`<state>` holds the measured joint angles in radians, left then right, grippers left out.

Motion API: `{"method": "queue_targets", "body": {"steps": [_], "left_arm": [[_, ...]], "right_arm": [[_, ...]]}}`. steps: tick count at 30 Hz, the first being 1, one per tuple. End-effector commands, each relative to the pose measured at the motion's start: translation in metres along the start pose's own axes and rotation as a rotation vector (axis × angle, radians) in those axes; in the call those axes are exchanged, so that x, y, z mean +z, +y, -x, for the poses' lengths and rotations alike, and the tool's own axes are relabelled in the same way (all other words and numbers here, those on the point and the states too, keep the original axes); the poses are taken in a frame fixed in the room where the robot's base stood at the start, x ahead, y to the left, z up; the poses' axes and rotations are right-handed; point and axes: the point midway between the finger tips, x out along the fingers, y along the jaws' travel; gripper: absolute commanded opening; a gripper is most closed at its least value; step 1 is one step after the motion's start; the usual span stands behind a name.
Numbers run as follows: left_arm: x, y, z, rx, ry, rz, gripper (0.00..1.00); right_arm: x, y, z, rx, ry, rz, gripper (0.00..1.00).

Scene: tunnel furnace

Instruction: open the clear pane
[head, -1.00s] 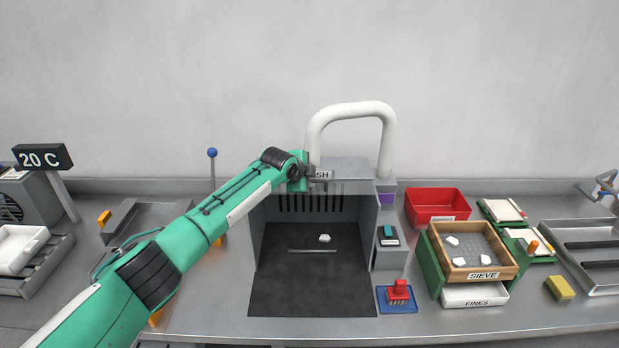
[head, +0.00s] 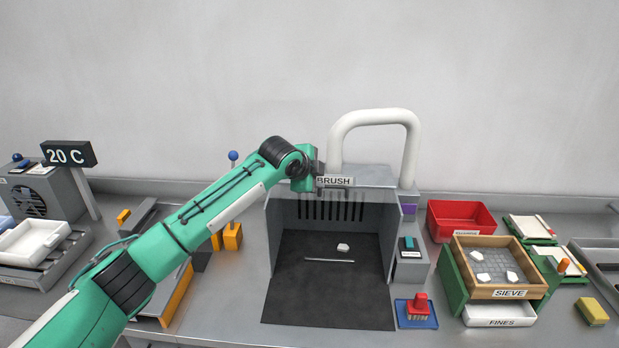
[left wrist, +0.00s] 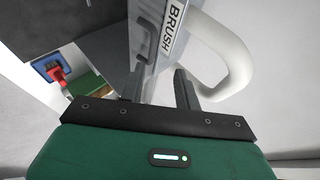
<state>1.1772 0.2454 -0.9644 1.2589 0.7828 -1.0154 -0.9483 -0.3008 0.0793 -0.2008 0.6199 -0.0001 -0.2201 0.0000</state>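The brush booth (head: 372,180), a grey open-fronted box labelled BRUSH (head: 335,181), stands at mid-table. I cannot make out a clear pane at its front; its outline does not show. My left gripper (head: 319,178) is at the booth's top left front edge, beside the label. In the left wrist view my left gripper (left wrist: 160,84) has its fingers apart, with the grey booth edge and the BRUSH label (left wrist: 171,28) just beyond them. Nothing is clearly held, and contact with the booth cannot be told. My right gripper is not in view.
A white hose (head: 412,140) arches over the booth. A white piece (head: 343,247) and a thin rod (head: 330,260) lie inside. To the right are a red bin (head: 462,215), a sieve (head: 512,292) and a red brush (head: 421,303) on a blue pad.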

Motion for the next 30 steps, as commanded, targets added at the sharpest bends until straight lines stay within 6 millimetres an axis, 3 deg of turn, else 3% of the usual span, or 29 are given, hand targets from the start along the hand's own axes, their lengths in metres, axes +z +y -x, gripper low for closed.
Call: {"method": "queue_targets", "body": {"steps": [10,23,26,30], "left_arm": [[0.001,0.000,0.044,-0.002,0.000,0.000,0.33],[0.000,0.000,0.050,0.000,0.000,0.002,0.33],[-0.001,0.011,0.046,0.010,0.006,0.015,0.33],[-0.006,0.053,0.034,0.045,0.023,0.075,0.33]], "right_arm": [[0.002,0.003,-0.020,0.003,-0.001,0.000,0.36],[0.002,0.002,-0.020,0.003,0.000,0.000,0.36],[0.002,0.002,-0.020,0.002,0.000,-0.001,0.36],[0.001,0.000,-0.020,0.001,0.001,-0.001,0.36]]}}
